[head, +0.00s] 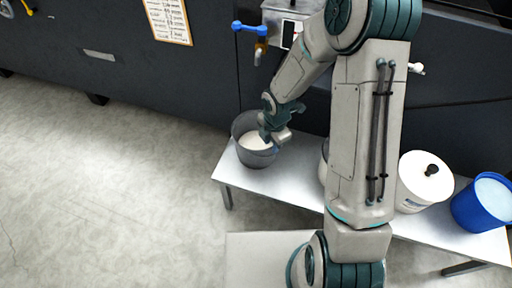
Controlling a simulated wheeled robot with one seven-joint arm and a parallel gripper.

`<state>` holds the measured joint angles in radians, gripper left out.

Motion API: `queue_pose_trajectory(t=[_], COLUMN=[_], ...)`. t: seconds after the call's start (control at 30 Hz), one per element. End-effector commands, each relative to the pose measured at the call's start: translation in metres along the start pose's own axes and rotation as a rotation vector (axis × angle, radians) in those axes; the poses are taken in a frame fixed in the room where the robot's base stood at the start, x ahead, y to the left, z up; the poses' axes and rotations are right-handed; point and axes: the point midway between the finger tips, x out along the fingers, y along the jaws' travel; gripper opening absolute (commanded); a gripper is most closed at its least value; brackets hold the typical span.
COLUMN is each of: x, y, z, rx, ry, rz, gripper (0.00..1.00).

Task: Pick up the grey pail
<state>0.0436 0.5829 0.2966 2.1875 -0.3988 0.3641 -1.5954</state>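The grey pail (246,155) stands upright at the left end of a low white bench in the head view. It holds something white, seen inside below its rim. My gripper (271,143) is at the pail's right side, over or at the rim. The fingers are small and partly hidden by my wrist, so I cannot tell if they touch the rim or how far apart they are.
The white bench (285,178) runs along the dark machine (150,85). A white tub with a black-knobbed lid (418,182) and a blue bucket (484,204) stand to the right. A pale container behind my arm is mostly hidden. A blue-handled valve (250,28) is above the pail. Left floor is clear.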

Motion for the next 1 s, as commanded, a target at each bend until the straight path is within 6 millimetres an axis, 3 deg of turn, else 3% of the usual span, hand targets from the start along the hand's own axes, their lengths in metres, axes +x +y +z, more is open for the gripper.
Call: queue_pose_trajectory(t=[0.53,0.8,0.9,1.0], x=[0.063,0.065,0.065,0.065], y=[0.001,0.001,0.001,0.001], z=[-0.001,-0.001,-0.001,-0.001], rx=[0.002,0.004,0.004,0.004], ry=[-0.001,-0.001,-0.001,-0.001], rz=[-0.001,-0.001,-0.001,-0.001], gripper=[0.28,0.28,0.03,0.0])
